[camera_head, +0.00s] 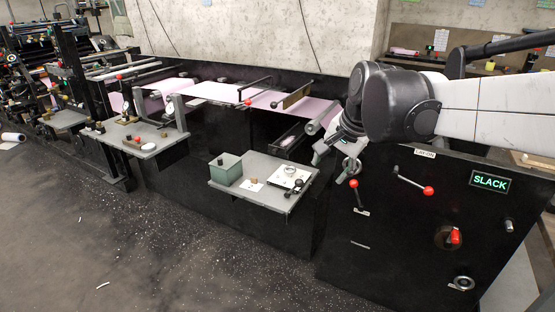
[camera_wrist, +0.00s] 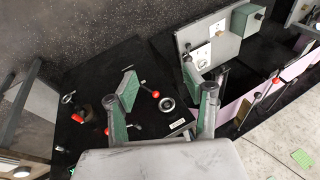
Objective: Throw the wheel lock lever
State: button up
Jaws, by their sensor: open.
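A short lever with a red knob (camera_head: 354,183) stands on the black machine panel (camera_head: 395,240), upright above a small white label (camera_head: 362,212) too small to read. It looks like the lock lever. A round metal handwheel (camera_head: 350,167) sits just above it, partly behind my gripper. My gripper (camera_head: 335,158) is open and empty in front of the panel's upper left corner. In the wrist view, the red knob (camera_wrist: 155,94) and the handwheel (camera_wrist: 166,103) show between the spread fingers of my gripper (camera_wrist: 158,70), beyond them. I see no contact.
A lay-on lever (camera_head: 428,190), a red handle (camera_head: 455,237), a ring (camera_head: 462,283) and a lit SLACK sign (camera_head: 490,181) are further right on the panel. A grey shelf (camera_head: 240,192) with a green box (camera_head: 225,168) juts out at left.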

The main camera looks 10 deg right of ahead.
jog(key=w+m, duration=0.3)
jog(key=w, duration=0.5)
jog(key=m+g+y+p, duration=0.1)
jog(key=m+g+y, duration=0.2)
jog(key=m, duration=0.7)
send_over(301, 180)
jog(key=s+d, duration=0.2)
jog(key=d, duration=0.2)
notch_tip(301, 180, down, 15)
jog(key=b+x, duration=0.1)
jog(key=x, duration=1.2)
jog(key=shift+w+d+f, duration=0.1)
jog(key=shift+w+f, duration=0.05)
jog(key=shift+f, duration=0.05)
grip_shut()
